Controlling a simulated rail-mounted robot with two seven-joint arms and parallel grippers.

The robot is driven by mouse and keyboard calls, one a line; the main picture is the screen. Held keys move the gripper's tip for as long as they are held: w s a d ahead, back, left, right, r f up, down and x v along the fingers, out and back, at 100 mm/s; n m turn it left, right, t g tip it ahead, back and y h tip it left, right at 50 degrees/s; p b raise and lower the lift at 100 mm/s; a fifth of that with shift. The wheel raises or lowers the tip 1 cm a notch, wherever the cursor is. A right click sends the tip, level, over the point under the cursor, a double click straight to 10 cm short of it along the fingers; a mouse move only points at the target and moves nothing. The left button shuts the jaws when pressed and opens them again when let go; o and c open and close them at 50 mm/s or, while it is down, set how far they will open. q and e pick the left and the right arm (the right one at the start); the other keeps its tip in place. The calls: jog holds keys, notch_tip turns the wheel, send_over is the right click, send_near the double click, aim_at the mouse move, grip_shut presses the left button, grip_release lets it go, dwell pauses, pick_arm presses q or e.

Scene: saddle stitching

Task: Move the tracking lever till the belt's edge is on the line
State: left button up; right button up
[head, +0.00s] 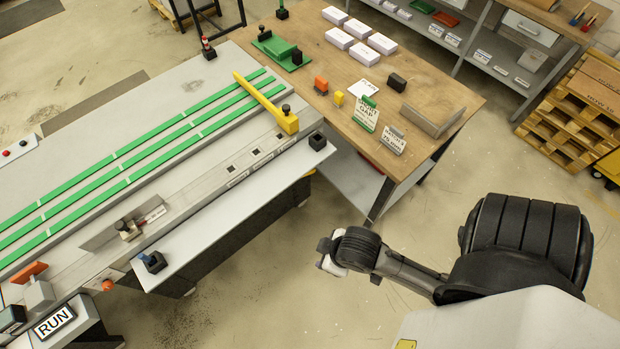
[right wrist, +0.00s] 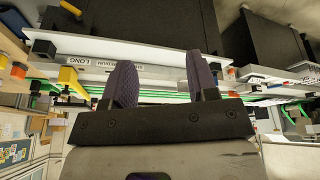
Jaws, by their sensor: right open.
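Green belts (head: 123,169) run lengthwise along the grey machine bed at left. I cannot tell which is the tracking lever, and the line at the belt's edge is too small to make out. My right gripper (head: 330,254) is over the floor right of the machine, apart from it. In the right wrist view its fingers (right wrist: 163,82) are apart and empty. My left gripper is out of view.
A white shelf (head: 235,215) with black corner blocks juts from the machine's front. A RUN sign (head: 54,322) is at lower left. A wooden table (head: 330,80) with white stacks, signs and small blocks stands beyond. Floor between machine and right arm is clear.

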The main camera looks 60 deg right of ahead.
jog(key=w+d+f+t+h+b, duration=0.1)
jog(key=w+d+f+b, duration=0.2)
jog(key=f+b, duration=0.7)
jog(key=w+d+f+h+b, duration=0.1)
jog(key=w+d+f+b, duration=0.15)
jog(key=f+b, duration=0.75)
jog(key=n+t+h+b, duration=0.3)
jog(key=n+t+b, duration=0.65)
jog(key=b, duration=1.85)
send_near(312, 173)
jog(key=w+d+m+t+b, duration=0.1)
jog(key=w, duration=0.2)
jog(key=w+f+m+b, duration=0.1)
jog(key=w+b, duration=0.1)
jog(key=w, duration=0.1)
jog(key=w+d+f+m+t+b, duration=0.1)
jog(key=w+b, duration=0.1)
jog(key=shift+w+d+f+t, duration=0.1)
jog(key=shift+w+d+t, duration=0.25)
jog(key=shift+w, duration=0.05)
jog(key=shift+b+x, duration=0.3)
jog(key=shift+x, duration=0.5)
